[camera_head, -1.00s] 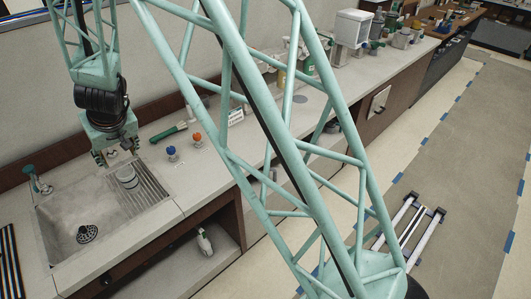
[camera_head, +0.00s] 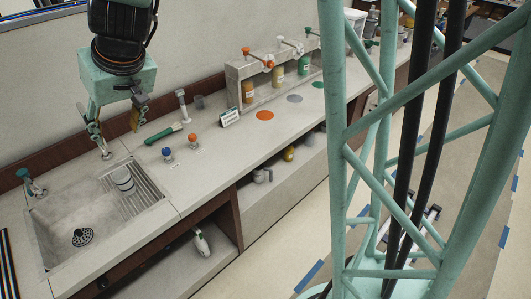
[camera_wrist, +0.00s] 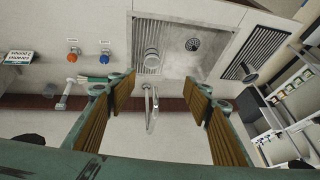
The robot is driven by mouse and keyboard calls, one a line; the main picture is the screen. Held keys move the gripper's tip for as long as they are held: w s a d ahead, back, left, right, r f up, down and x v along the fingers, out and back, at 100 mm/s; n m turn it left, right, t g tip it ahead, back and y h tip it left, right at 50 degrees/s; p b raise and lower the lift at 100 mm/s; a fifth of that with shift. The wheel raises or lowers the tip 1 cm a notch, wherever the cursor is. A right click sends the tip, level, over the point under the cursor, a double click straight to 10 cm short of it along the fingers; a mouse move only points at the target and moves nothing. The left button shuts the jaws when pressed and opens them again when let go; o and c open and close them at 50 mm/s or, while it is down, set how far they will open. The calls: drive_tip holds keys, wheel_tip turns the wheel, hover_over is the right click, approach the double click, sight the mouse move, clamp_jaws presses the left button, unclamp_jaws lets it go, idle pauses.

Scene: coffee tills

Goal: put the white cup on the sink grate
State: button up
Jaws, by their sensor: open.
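The white cup (camera_head: 122,179) stands on the sink grate (camera_head: 150,190), near its left edge, at the right part of the sink. In the wrist view the cup (camera_wrist: 151,58) shows on the striped grate (camera_wrist: 157,33), beyond my fingers. My gripper (camera_head: 118,138) is above and behind the sink, clear of the cup. In the wrist view my gripper (camera_wrist: 158,92) is wide open, with nothing between the fingers.
The faucet (camera_wrist: 150,105) shows between my fingers in the wrist view. A blue knob (camera_head: 167,154), an orange knob (camera_head: 193,142) and a green-handled tool (camera_head: 164,133) are on the counter right of the sink. Dispensers (camera_head: 275,75) stand farther right.

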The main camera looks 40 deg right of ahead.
drive_tip(key=s+d+r+h, duration=0.1)
drive_tip(key=s+d+r, duration=0.2)
drive_tip(key=s, duration=1)
drive_tip(key=s+d+r+m+g+h, duration=0.1)
drive_tip(key=s+d+r, duration=0.2)
drive_tip(key=s+d, duration=0.6)
drive_tip(key=s+d+r, duration=0.4)
drive_tip(key=s+d, duration=0.2)
drive_tip(key=s, duration=1.1)
drive_tip(key=shift+m+h, duration=0.4)
drive_tip(key=shift+w+r, duration=0.1)
